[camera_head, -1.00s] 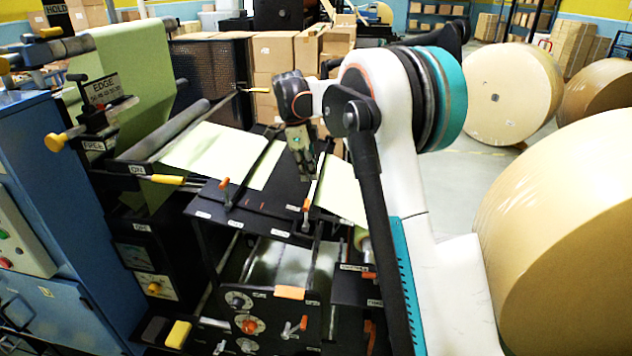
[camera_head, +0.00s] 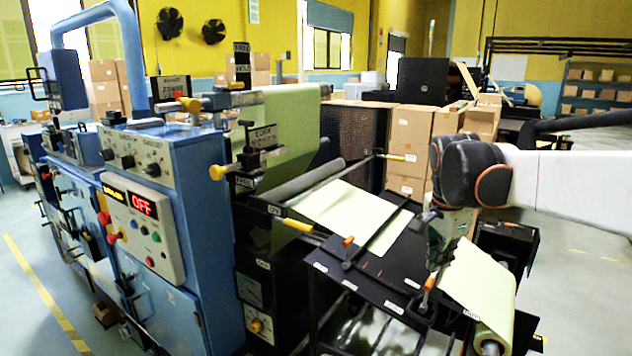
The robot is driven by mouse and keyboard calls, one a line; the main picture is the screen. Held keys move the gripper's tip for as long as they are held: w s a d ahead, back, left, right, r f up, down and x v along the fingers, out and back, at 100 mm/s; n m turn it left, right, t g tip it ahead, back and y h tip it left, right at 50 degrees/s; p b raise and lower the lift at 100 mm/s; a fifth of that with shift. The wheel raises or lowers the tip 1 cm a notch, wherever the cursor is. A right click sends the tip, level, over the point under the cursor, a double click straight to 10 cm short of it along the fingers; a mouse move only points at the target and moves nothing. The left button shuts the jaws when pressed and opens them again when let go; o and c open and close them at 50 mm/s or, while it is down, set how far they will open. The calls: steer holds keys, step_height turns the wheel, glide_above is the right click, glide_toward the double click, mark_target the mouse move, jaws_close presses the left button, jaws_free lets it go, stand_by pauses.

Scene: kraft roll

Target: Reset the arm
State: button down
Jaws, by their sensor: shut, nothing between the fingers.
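My gripper (camera_head: 438,258) hangs below the dark wrist joint of my arm, right of centre. Its fingers point down over the black splicing table (camera_head: 375,262) of the machine, near the pale green web (camera_head: 474,279) on the right. They are shut with nothing held. The fingertips are small and partly lost against the dark table, so I cannot tell how far above it they are. My white arm link reaches in from the right edge.
The blue machine cabinet (camera_head: 180,195) has a control panel (camera_head: 143,228) reading OFF. A grey roller (camera_head: 307,180) and a small black lever with an orange tip (camera_head: 348,252) lie near the table. Cardboard boxes (camera_head: 410,150) stand behind. Open floor (camera_head: 580,265) lies at right.

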steer(key=s+a+f+n+t+b, duration=0.1)
steer(key=s+a+f+n, duration=0.1)
steer(key=s+n, duration=0.3)
steer(key=s+a+f+n+t+y+b, duration=0.1)
steer(key=s+f+n, duration=0.4)
steer(key=s, duration=0.5)
steer(key=s+a+f+n+t+b, duration=0.2)
steer(key=s+a+f+n+t, duration=0.1)
steer(key=s, duration=0.4)
steer(key=shift+s+f+n, duration=0.4)
steer(key=shift+f+n, duration=0.25)
steer(key=shift+n, duration=0.25)
